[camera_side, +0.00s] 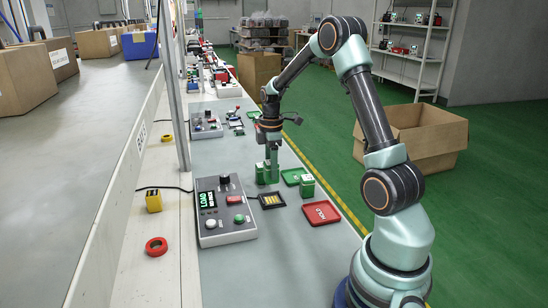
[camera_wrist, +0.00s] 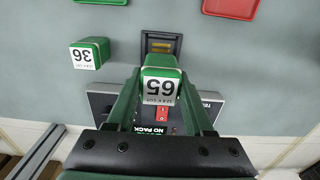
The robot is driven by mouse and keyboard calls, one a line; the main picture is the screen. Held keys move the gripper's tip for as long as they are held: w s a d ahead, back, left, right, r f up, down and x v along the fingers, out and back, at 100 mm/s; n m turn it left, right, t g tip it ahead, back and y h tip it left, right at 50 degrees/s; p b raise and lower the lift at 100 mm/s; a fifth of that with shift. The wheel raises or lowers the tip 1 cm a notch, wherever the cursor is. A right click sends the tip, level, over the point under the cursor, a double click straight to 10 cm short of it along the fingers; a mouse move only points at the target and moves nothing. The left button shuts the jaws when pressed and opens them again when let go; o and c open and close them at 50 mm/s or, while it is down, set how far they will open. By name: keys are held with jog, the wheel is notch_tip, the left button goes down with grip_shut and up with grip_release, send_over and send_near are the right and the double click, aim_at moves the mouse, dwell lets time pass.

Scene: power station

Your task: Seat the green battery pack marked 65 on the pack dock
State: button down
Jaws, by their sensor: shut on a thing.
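The green battery pack with a white label marked 65 (camera_wrist: 160,88) is between the fingers of my gripper (camera_wrist: 161,76) in the wrist view. In the side view my gripper (camera_side: 267,173) points down beside the control box, shut on the pack. The fingers and pack are both green and hard to separate there. The pack dock (camera_side: 271,200) is a dark frame with yellowish contacts, and no pack sits in it. In the wrist view the dock (camera_wrist: 162,44) shows just beyond the pack. I cannot tell the pack's height above the table.
A green tray (camera_side: 291,176) and red HOLD tray (camera_side: 320,213) lie nearby. The grey LOAD control box (camera_side: 222,212) flanks the dock.

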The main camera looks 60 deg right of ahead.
aim_at(271, 182)
jog(key=shift+f, duration=2.65)
jog(key=shift+f, duration=0.6)
jog(key=shift+c, duration=1)
grip_release()
notch_tip(271, 182, up, 12)
jog(key=shift+a, duration=0.1)
jog(key=s+a+r+m+t, duration=0.1)
jog(key=a+r+m, duration=0.1)
jog(key=a+r, duration=0.3)
jog(key=s+a+r+m+t, duration=0.1)
jog(key=a+r+m, duration=0.15)
jog(key=a, duration=0.55)
jog(key=s+a+r+m+t, duration=0.2)
jog(key=s+a, duration=0.5)
jog(key=a, duration=0.4)
jog(key=shift+a+m+t, duration=0.3)
jog(key=shift+m+t, duration=0.5)
jog(key=shift+m, duration=0.45)
